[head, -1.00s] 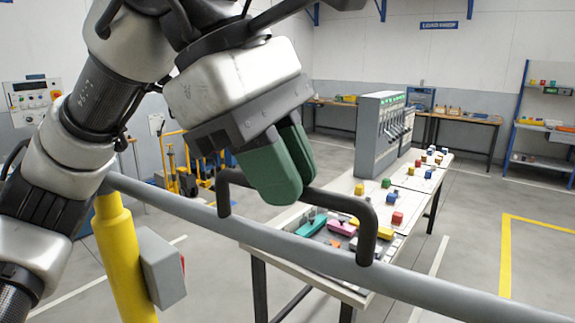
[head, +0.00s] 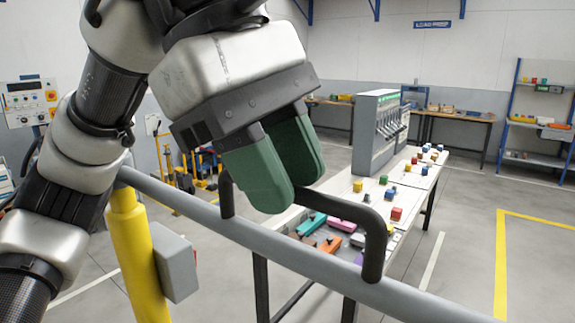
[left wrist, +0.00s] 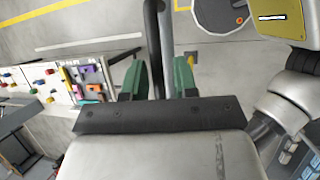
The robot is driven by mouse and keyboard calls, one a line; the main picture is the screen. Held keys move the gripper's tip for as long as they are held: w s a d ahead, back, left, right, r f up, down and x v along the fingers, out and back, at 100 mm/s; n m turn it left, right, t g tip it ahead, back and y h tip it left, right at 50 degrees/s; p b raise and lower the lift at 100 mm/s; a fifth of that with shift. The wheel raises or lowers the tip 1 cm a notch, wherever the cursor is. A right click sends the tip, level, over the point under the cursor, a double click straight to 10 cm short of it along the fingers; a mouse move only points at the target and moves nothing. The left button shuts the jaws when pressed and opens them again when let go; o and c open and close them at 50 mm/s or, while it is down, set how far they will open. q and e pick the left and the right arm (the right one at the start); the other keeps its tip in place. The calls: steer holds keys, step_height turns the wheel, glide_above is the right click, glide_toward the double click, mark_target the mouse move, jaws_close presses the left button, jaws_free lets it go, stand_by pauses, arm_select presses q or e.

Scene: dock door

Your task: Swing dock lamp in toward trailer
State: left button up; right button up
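The dock lamp's long grey arm (head: 315,262) runs from the top of a yellow post (head: 138,255) down to the lower right and out of the head view; no lamp head shows. A dark U-shaped handle (head: 376,235) stands up from it. My left gripper (head: 278,190) has two green fingers, apart, at the handle's left part and hides some of its bar. In the left wrist view, a dark bar (left wrist: 157,40) runs between the spread fingers (left wrist: 160,82). Whether they touch it cannot be told. My right gripper is not seen.
A table (head: 429,178) with coloured blocks and a grey lever cabinet (head: 373,130) stands beyond the arm. A grey box (head: 177,268) hangs on the post. A blue shelf (head: 540,115) stands at far right. Open floor lies on the right.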

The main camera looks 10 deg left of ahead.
arm_select(q)
steer(key=shift+o, duration=0.9)
steer(key=shift+s+a, duration=0.1)
steer(key=shift+s, duration=0.05)
steer(key=shift+r, duration=0.15)
steer(key=v, duration=1)
steer(key=shift+a+r+p, duration=0.15)
steer(key=shift+a+p, duration=0.1)
steer(key=shift+p, duration=0.2)
